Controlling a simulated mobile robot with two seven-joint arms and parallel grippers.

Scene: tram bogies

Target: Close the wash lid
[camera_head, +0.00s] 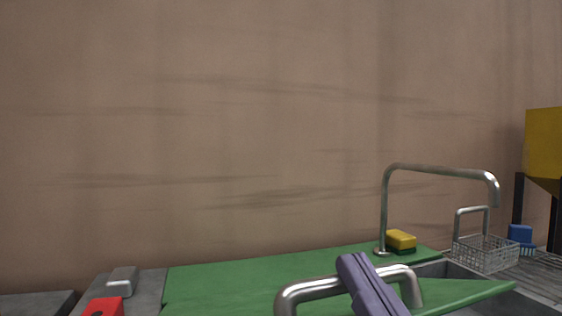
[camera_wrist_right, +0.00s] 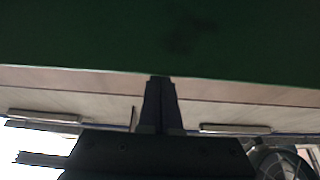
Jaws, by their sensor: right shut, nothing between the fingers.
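The wash lid (camera_head: 465,297) is a green panel at the lower right of the head view, over the grey sink opening. Its right end stands apart from the sink rim, so it looks partly open. A curved metal handle (camera_head: 316,287) shows at the lower middle. My right gripper (camera_head: 356,262) is shut and empty, its purple-grey fingers in front of the handle. In the right wrist view, the shut fingers (camera_wrist_right: 160,82) point toward a dark green surface (camera_wrist_right: 160,35), probably the lid. Contact cannot be told. My left gripper is not in view.
A metal tap (camera_head: 384,205) rises behind the sink, with a yellow and green sponge (camera_head: 401,240) beside it. A wire basket (camera_head: 487,254) and a blue brush (camera_head: 520,234) are at right. A red object (camera_head: 103,307) is at lower left.

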